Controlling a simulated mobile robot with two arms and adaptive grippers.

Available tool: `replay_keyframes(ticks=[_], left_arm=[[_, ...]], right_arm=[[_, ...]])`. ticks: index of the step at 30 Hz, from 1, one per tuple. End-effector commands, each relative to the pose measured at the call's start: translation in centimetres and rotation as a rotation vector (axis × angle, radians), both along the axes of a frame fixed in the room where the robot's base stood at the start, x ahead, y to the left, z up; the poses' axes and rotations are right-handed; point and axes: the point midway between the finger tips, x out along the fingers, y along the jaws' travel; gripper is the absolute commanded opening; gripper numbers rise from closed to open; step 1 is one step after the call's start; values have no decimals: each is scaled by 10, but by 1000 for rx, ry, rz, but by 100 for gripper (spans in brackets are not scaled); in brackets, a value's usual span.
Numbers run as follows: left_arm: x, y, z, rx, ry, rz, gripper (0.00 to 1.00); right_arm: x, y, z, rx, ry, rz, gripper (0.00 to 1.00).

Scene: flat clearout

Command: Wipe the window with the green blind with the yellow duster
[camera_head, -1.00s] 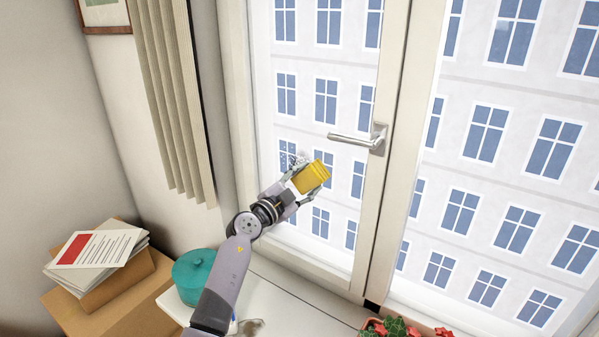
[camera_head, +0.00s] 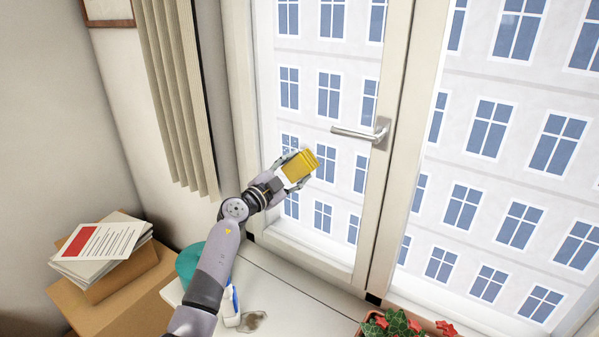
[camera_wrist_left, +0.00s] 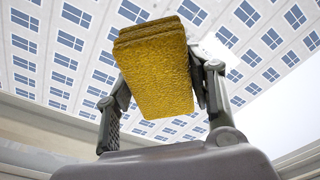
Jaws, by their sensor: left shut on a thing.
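The yellow duster (camera_head: 301,164) is a folded, thick pad. My left gripper (camera_head: 296,170) is shut on it and holds it in front of the lower left window pane (camera_head: 307,120). In the left wrist view the duster (camera_wrist_left: 155,75) sits between both fingers, with the facade outside behind it. I cannot tell whether it touches the glass. No smudge shows on the visible glass; the patch behind gripper and duster is hidden. A beige to olive slatted blind (camera_head: 175,100) hangs left of the window; no clearly green blind shows. My right gripper is not in view.
The window handle (camera_head: 360,132) juts out right of the duster. On the sill (camera_head: 300,290) are a white and blue bottle (camera_head: 231,305), a grey stain (camera_head: 253,321) and a flower box (camera_head: 400,325). A teal pot (camera_head: 188,262) and papers on boxes (camera_head: 105,250) stand left.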

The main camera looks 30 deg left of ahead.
Motion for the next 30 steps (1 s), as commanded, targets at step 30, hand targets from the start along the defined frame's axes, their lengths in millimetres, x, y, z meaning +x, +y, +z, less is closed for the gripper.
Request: replay_keyframes(ticks=[30], left_arm=[[1, 33, 26, 2, -2, -1, 27]], right_arm=[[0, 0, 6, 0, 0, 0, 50]])
